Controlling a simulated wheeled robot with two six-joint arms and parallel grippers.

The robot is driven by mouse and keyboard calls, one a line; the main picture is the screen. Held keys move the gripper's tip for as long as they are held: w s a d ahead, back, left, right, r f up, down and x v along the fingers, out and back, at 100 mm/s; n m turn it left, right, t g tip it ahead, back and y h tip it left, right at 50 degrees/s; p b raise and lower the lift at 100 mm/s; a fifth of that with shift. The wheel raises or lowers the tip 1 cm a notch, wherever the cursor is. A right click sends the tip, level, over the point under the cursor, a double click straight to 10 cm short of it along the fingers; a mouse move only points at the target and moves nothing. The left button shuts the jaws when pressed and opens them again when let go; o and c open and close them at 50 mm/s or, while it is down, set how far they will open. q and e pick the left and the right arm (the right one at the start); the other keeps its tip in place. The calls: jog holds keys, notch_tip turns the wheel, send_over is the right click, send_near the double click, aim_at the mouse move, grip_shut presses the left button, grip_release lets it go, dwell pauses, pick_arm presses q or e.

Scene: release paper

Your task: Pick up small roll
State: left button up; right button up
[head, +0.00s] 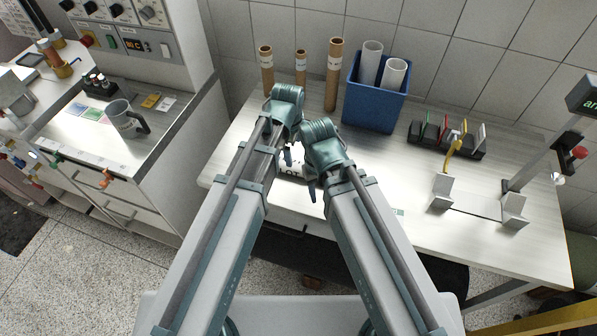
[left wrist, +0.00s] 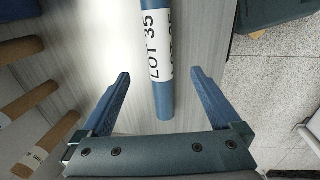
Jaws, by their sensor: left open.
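In the left wrist view a narrow blue roll (left wrist: 165,105) with a white label reading "LOT 35" runs in from the top edge, its near end between my left gripper's fingers. My left gripper (left wrist: 158,73) is open, with a gap between the roll and each finger. In the head view a bit of white label with "LOT" (head: 290,172) shows between my arms; the rest there is hidden. My left gripper (head: 288,157) is mostly hidden by its wrist. My right arm reaches close beside it, and its gripper (head: 312,190) shows only in part.
Brown tubes (head: 334,75) stand along the wall at the back of the table (head: 400,170). A blue bin (head: 375,108) holds two pale rolls. A dark rack (head: 445,140) and a metal stand (head: 480,208) are at the right. A mug (head: 124,120) stands on the left bench.

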aim_at(296, 165)
pick_arm(q)
jog(key=f+b, duration=0.1)
jog(key=f, duration=0.1)
jog(key=f+b, duration=0.2)
jog(key=w+f+b, duration=0.1)
jog(key=f+b, duration=0.1)
jog(key=shift+d+f, duration=0.1)
jog(key=shift+d, duration=0.05)
pick_arm(e)
notch_tip(296, 165, down, 6)
jog(key=shift+f, duration=0.1)
pick_arm(q)
jog(key=f+b, duration=0.5)
jog(key=shift+w+d+f, duration=0.1)
jog(key=shift+w+d, duration=0.1)
jog(key=shift+w, duration=0.2)
pick_arm(e)
notch_tip(296, 165, down, 5)
jog(key=shift+f, duration=0.1)
pick_arm(q)
grip_shut()
